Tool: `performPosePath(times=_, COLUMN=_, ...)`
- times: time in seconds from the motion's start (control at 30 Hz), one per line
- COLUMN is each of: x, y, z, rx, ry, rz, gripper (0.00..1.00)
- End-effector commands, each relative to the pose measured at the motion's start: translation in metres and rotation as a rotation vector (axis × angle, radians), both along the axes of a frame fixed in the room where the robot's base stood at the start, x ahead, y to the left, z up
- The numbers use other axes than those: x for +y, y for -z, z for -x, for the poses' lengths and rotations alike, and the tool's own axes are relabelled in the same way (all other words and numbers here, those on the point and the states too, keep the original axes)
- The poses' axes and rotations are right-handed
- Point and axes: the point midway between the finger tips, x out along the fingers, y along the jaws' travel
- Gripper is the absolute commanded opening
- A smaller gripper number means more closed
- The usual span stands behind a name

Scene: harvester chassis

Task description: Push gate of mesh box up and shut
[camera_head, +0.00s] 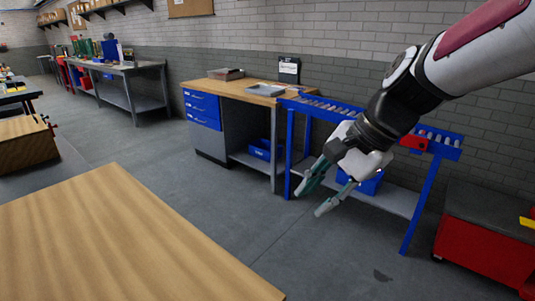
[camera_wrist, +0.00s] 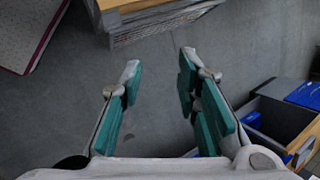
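My gripper (camera_head: 311,200) is open and empty, with its green-padded fingers pointing down and left above the grey floor. The wrist view also shows my gripper (camera_wrist: 160,62) with a wide gap between the fingers and bare floor behind it. At the top of the wrist view is a grey ribbed or mesh-like side (camera_wrist: 160,24) under a wooden edge; it is cut off, and I cannot tell whether it belongs to the mesh box. It appears apart from the fingertips. No gate is clearly recognisable in either view.
A wooden top (camera_head: 110,240) fills the lower left. A workbench (camera_head: 240,87) with blue drawers and a blue-framed rack (camera_head: 428,200) stand behind my arm. A red cabinet (camera_head: 485,245) is at right. Floor (camera_head: 320,255) between them is clear.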

Motion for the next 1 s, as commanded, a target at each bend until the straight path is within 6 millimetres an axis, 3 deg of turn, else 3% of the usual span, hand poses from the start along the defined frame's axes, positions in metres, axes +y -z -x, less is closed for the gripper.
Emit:
performPosePath(times=0.03, x=0.008, y=0.021, z=-0.024, rx=0.056, ry=0.062, rz=-0.055, gripper=0.30)
performPosePath(times=0.4, x=0.059, y=0.123, z=-0.166, rx=0.494, ry=0.557, rz=-0.479, gripper=0.30)
performPosePath(times=0.7, x=0.076, y=0.227, z=-0.273, rx=0.924, ry=0.946, rz=-0.814, gripper=0.30)
performPosePath(times=0.9, x=0.073, y=0.286, z=-0.324, rx=1.172, ry=1.139, rz=-0.989, gripper=0.30)
performPosePath(times=1.0, x=0.071, y=0.301, z=-0.336, rx=1.242, ry=1.187, rz=-1.038, gripper=0.30)
